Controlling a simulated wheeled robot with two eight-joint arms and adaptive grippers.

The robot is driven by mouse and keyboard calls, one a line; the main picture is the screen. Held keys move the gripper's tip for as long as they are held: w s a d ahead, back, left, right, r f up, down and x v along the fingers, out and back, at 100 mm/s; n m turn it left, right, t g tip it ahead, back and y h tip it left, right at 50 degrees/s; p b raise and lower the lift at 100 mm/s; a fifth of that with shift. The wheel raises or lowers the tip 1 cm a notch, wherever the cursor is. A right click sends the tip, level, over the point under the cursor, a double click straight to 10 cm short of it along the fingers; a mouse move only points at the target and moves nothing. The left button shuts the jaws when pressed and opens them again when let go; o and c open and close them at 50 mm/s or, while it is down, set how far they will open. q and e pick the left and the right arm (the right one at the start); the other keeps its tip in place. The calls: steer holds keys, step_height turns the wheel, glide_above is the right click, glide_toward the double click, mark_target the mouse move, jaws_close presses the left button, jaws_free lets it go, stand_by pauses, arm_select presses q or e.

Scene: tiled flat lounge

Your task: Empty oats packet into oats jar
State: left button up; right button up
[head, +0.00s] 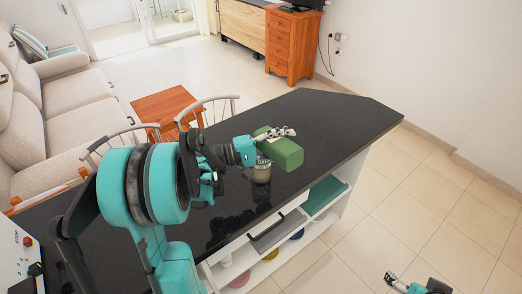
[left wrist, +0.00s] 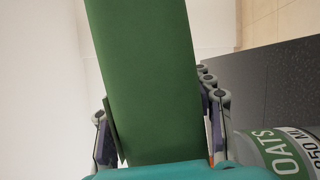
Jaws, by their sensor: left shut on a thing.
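My left gripper (head: 274,134) is shut on a green box-shaped oats packet (head: 284,153), with fingers on both sides of it. The packet (left wrist: 145,80) fills the middle of the left wrist view, its far end cut off by the frame. In the head view it is tilted and held above the counter. The oats jar (head: 261,173) stands on the dark counter just below and left of the packet, its top partly covered by it. The jar's OATS label (left wrist: 288,152) shows at the lower right in the left wrist view. My right gripper (head: 394,281) is low at the bottom right, small, away from the counter.
The dark countertop (head: 335,115) is bare toward its far end. Open shelves (head: 290,250) under its near side hold bowls and trays. Chairs (head: 207,108) stand along the far side. Tiled floor (head: 420,200) is clear at the right.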

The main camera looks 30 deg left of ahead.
arm_select(q)
steer(key=shift+w+a+r+n+t+b, duration=0.2)
steer(key=shift+a+r+n+b, duration=0.15)
steer(key=shift+n, duration=0.4)
steer(key=shift+w+a+r+n+t+b, duration=0.1)
steer(key=shift+a+r+n+t, duration=0.15)
steer(key=shift+r+n, duration=0.35)
stand_by(1.8)
steer(key=shift+w+a+r+n+t+b, duration=0.2)
steer(key=shift+a+n+t+b, duration=0.1)
steer(key=shift+n, duration=0.5)
steer(key=shift+w+a+r+n+t+b, duration=0.15)
steer(key=shift+a+n+t, duration=0.15)
steer(key=shift+n, duration=0.45)
stand_by(1.1)
